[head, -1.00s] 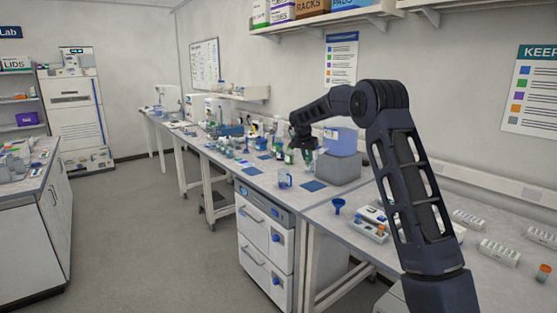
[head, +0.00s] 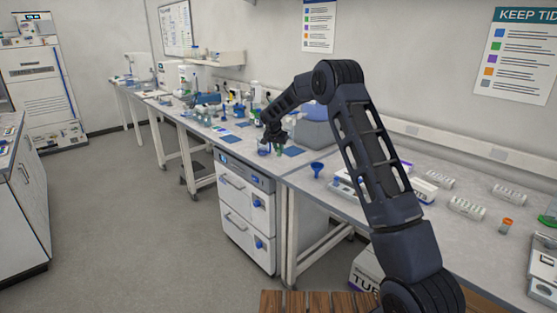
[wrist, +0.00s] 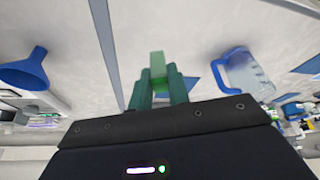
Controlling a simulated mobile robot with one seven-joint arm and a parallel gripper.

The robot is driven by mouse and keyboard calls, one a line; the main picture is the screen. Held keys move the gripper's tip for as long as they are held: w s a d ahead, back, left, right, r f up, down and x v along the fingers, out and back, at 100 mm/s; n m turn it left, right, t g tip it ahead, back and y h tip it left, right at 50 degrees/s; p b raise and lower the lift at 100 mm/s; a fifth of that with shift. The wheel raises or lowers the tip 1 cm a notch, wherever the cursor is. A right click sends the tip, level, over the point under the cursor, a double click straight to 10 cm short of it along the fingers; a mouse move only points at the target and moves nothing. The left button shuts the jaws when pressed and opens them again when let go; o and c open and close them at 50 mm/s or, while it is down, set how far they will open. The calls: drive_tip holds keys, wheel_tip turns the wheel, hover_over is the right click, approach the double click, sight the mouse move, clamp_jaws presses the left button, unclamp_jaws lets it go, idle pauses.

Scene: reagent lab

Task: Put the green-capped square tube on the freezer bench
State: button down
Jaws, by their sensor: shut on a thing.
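My gripper (wrist: 159,84) is shut on a green piece (wrist: 157,62), which looks like the green-capped square tube; its light green end sticks out past the fingers in the wrist view. The rest of it is hidden between the fingers. In the head view my gripper (head: 276,138) is low over the bench top (head: 236,154) above a white under-bench freezer with drawers (head: 243,203). I cannot tell whether the tube touches the bench.
A blue-handled jug (wrist: 246,72) stands close to the right of my gripper in the wrist view. A blue funnel (head: 317,168), a blue mat (head: 292,152) and a grey machine (head: 316,136) are nearby. Several bottles crowd the bench farther back.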

drive_tip(key=shift+f, duration=2.9)
drive_tip(key=c, duration=1.3)
unclamp_jaws()
drive_tip(key=shift+f, duration=0.15)
drive_tip(key=shift+c, duration=0.2)
drive_tip(key=v, duration=1.2)
